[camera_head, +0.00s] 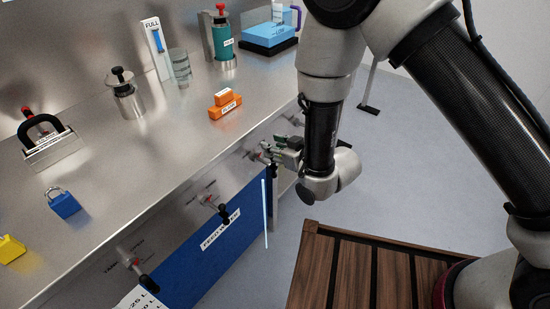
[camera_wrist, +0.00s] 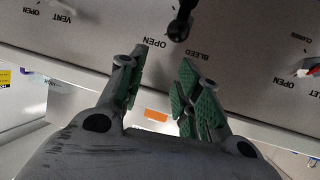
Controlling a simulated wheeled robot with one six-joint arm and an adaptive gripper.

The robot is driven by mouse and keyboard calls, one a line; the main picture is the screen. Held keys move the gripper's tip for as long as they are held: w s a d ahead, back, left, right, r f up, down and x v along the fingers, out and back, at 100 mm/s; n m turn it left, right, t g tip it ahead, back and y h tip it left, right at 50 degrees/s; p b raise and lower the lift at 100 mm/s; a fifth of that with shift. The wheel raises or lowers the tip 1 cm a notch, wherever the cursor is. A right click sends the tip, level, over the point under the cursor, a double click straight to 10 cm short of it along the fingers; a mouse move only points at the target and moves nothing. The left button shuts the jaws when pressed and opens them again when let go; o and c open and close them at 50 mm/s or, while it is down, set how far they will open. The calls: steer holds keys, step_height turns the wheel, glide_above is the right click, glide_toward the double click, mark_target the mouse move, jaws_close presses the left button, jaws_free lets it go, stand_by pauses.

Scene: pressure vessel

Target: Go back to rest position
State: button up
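My gripper (camera_head: 272,149) is at the front of the metal bench (camera_head: 150,165), close to the upper end of its front panel. In the wrist view my gripper (camera_wrist: 160,72) has its two green-padded fingers apart, with nothing between them. A black-knobbed handle (camera_wrist: 181,24) stands beyond the fingertips on the grey panel, near upside-down labels BLEED and OPEN. It looks apart from the fingers. My arm hangs down over the right side of the bench in the head view, which partly hides the panel there.
Black-tipped valve handles (camera_head: 222,209) and (camera_head: 148,283) stick out of the front panel. On the bench are an orange block (camera_head: 226,106), a blue padlock (camera_head: 63,204), a clear cylinder (camera_head: 181,68) and a green container (camera_head: 223,42). Grey floor (camera_head: 420,160) is open at right.

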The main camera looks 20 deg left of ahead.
steer(key=shift+r, duration=0.4)
steer(key=w+d+r+m+t+h, duration=0.1)
steer(key=w+d+r+m+h, duration=0.25)
steer(key=w+d+r, duration=0.8)
steer(key=s+d+r+m+h, duration=0.1)
steer(key=d+r+h, duration=0.1)
steer(key=d+r, duration=0.5)
steer(key=s+d+r+m+h, duration=0.1)
steer(key=d+r+m+h, duration=0.15)
steer(key=d, duration=0.75)
steer(key=s+d+r+g, duration=0.1)
steer(key=s+d+r, duration=0.4)
steer(key=d, duration=0.5)
steer(key=s+d+r+m+g+h, duration=0.1)
steer(key=s+d+r+m, duration=0.1)
steer(key=s+d, duration=0.5)
steer(key=s+d+r+m+g+h, duration=0.2)
steer(key=s+d, duration=0.5)
steer(key=s, duration=0.6)
steer(key=shift+s+d+r, duration=0.15)
steer(key=shift+s+r, duration=0.05)
steer(key=shift+s, duration=0.2)
